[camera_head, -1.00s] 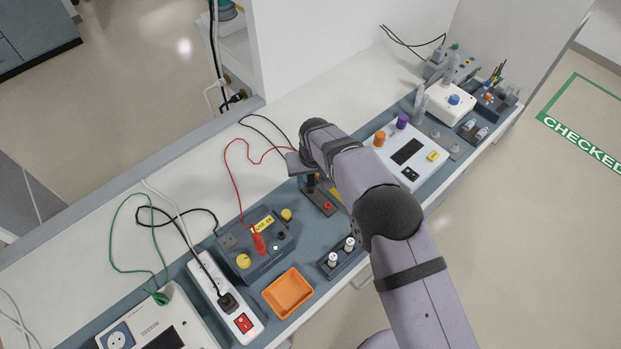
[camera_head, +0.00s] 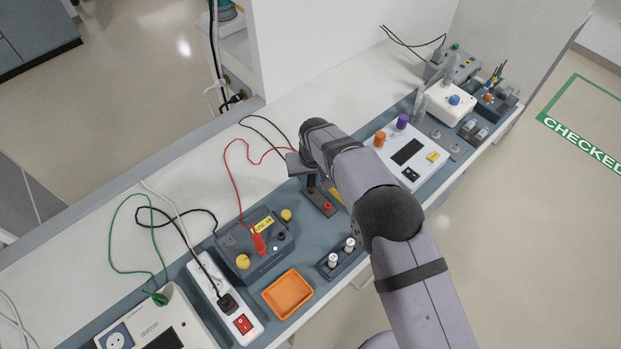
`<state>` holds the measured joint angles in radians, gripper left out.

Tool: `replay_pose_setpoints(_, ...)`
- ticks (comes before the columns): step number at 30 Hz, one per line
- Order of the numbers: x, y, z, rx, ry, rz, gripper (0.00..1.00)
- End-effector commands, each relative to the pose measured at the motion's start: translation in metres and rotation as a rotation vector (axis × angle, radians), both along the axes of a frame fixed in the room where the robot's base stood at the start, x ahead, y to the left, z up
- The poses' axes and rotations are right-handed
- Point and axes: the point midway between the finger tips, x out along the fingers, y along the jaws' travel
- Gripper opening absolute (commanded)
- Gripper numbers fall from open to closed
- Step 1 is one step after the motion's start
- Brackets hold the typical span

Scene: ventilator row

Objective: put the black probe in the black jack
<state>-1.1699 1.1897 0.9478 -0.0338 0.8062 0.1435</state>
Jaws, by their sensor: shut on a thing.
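My gripper (camera_head: 310,180) is over a dark board (camera_head: 319,200) right of the meter box, its fingers pointing down. It is shut on what appears to be the black probe, mostly hidden by the fingers and wrist. A black lead (camera_head: 262,128) runs to it from the back left. A red jack (camera_head: 327,207) shows on the board, in front of the gripper. Whether the probe touches the board cannot be told. The meter box (camera_head: 240,262) carries a red probe (camera_head: 259,243), yellow knobs and a dark round socket (camera_head: 281,236). I cannot tell which socket is the black jack.
An orange tray (camera_head: 288,293) and a holder with two white-capped posts (camera_head: 341,258) stand in front. A power strip (camera_head: 205,275) is at left. A white panel with knobs (camera_head: 408,150) is at right. The red lead (camera_head: 231,170) loops behind; the white bench behind is mostly clear.

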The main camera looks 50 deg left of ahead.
Motion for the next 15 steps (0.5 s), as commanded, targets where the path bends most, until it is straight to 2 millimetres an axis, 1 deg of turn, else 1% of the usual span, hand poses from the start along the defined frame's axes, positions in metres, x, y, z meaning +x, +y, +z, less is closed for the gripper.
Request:
replay_pose_setpoints(8,0.0002,0.0004,0.0028,0.001,0.000,0.000,0.00)
replay_pose_setpoints(15,0.0002,0.0004,0.0099,0.002,-0.001,0.000,0.00)
